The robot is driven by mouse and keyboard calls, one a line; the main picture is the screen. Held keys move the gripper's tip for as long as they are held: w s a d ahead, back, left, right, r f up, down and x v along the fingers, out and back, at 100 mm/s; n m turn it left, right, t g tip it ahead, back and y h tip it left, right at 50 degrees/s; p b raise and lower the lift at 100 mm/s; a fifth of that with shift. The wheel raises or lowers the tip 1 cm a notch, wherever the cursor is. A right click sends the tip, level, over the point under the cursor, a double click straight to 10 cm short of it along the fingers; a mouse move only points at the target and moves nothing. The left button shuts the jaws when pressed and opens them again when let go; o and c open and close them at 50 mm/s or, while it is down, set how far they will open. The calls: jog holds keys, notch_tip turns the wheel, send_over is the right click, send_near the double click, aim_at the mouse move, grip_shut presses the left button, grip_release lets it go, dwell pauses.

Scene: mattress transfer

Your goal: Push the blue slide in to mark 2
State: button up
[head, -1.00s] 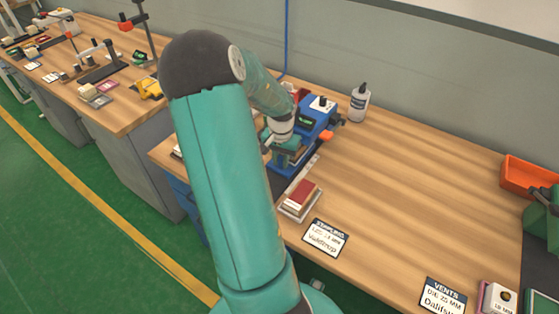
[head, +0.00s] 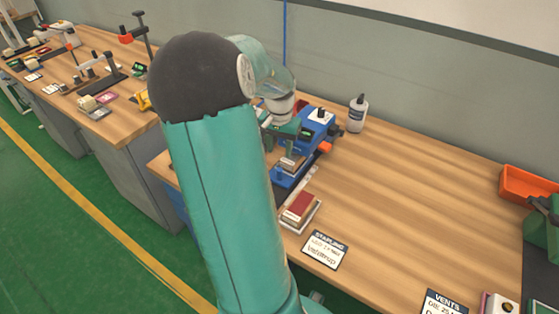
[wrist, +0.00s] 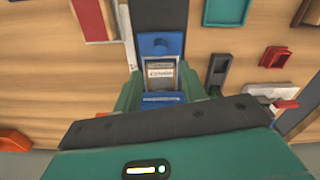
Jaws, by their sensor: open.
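The blue machine (head: 318,120) stands on the wooden bench, with a blue slide (head: 284,178) reaching toward the front. In the wrist view the blue slide (wrist: 160,44) lies in line between my fingers, and a framed piece with a small printed label (wrist: 160,73) sits on it. My gripper (wrist: 162,84) is open, with its green fingers on both sides of the blue parts. I cannot tell whether they touch. In the head view my gripper (head: 284,132) is above the machine's left side, partly behind my arm. Mark 2 cannot be made out.
A red block on a pale tray (head: 300,209) and a stapling card (head: 325,249) lie in front of the machine. An orange bin (head: 529,184) is at the far right. The middle of the bench is clear.

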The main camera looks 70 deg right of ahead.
jog(key=shift+r, duration=1.75)
jog(key=w+a+r+n+t, duration=0.1)
jog(key=w+a+r+n, duration=0.25)
jog(key=a, duration=0.45)
jog(key=w+a+r+n+t, duration=0.1)
jog(key=w+a+r+n, duration=0.1)
jog(key=w+a, duration=0.4)
jog(key=w+a+r+n+t, duration=0.1)
jog(key=w+a+r+n, duration=0.15)
jog(key=a, duration=0.65)
jog(key=s+a+r+n+t, duration=0.1)
jog(key=a+n, duration=0.3)
jog(key=a, duration=0.7)
jog(key=s+a+r+n+t, duration=0.1)
jog(key=a+n, duration=0.4)
jog(key=a, duration=0.6)
jog(key=shift+s+a+r+n+t, duration=0.3)
jog(key=shift+s+r, duration=0.4)
jog(key=shift+s, duration=0.55)
